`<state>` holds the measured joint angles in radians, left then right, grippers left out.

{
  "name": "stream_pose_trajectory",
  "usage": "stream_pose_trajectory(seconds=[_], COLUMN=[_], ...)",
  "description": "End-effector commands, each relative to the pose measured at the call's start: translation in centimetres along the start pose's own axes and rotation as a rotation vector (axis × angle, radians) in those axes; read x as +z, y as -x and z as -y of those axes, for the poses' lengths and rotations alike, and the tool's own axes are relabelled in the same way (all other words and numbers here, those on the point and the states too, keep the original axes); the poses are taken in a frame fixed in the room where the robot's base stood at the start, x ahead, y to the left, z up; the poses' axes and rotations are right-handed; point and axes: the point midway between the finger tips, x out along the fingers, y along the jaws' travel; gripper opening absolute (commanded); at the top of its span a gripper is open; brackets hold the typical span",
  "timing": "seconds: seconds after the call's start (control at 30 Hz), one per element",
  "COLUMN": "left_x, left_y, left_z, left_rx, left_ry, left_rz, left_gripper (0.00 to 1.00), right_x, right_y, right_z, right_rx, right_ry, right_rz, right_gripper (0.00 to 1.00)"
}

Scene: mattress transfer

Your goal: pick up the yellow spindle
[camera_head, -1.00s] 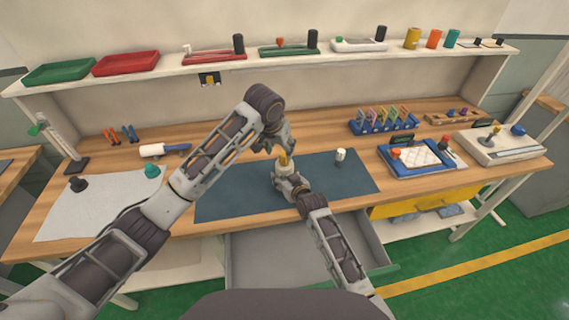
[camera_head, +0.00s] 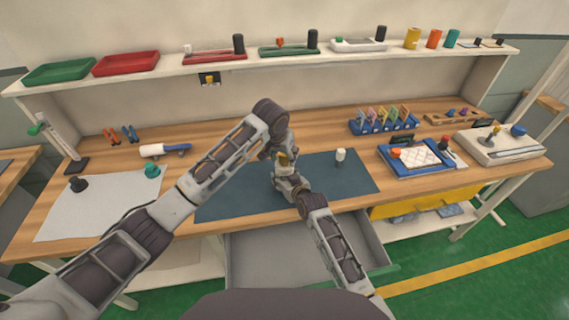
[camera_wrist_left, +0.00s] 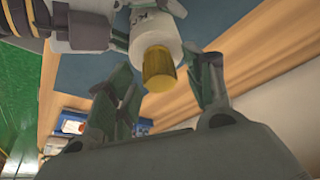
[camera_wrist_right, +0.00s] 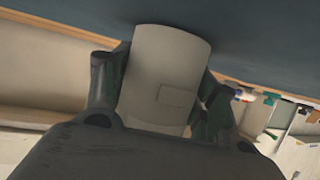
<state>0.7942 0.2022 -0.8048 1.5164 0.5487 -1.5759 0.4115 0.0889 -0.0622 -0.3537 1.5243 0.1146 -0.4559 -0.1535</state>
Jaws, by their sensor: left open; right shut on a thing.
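The yellow spindle (camera_head: 283,159) is a short yellow cylinder on top of a pale cylindrical body, above the dark mat. It shows close up in the left wrist view (camera_wrist_left: 158,68). My left gripper (camera_wrist_left: 166,80) is open, with its fingers on either side of the yellow spindle and visible gaps to it. My right gripper (camera_head: 285,180) is shut on the pale cylinder (camera_wrist_right: 165,75), whose sides lie between its fingers in the right wrist view. The yellow part is hidden in the right wrist view.
A white cylinder (camera_head: 340,155) stands on the blue mat (camera_head: 235,197) to the right of my grippers. A blue tray with a white pad (camera_head: 420,156) lies further right. An open grey drawer (camera_head: 275,262) is below the table edge. A shelf (camera_head: 165,76) runs behind.

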Motion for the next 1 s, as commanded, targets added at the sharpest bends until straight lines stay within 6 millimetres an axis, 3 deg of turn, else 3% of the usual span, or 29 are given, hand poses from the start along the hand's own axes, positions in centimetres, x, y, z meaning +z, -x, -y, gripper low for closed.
stream_pose_trajectory(seconds=[0.2, 0.6, 1.0], left_x=[0.00, -0.01, -0.32], left_y=[0.02, 0.03, 0.62], left_z=[0.00, 0.01, -0.01], left_rx=[0.000, 0.000, 0.001], left_ry=[0.000, 0.000, 0.000], left_rz=[0.000, 0.000, -0.003], left_gripper=[0.50, 0.00, 0.00], right_x=[0.07, 0.07, 0.07], right_y=[0.00, 0.00, 0.00], right_z=[-0.02, -0.02, -0.02], right_rx=[0.000, 0.000, 0.000], right_ry=[0.001, 0.001, 0.001], right_rz=[0.001, 0.001, 0.001], right_gripper=[0.24, 0.24, 0.24])
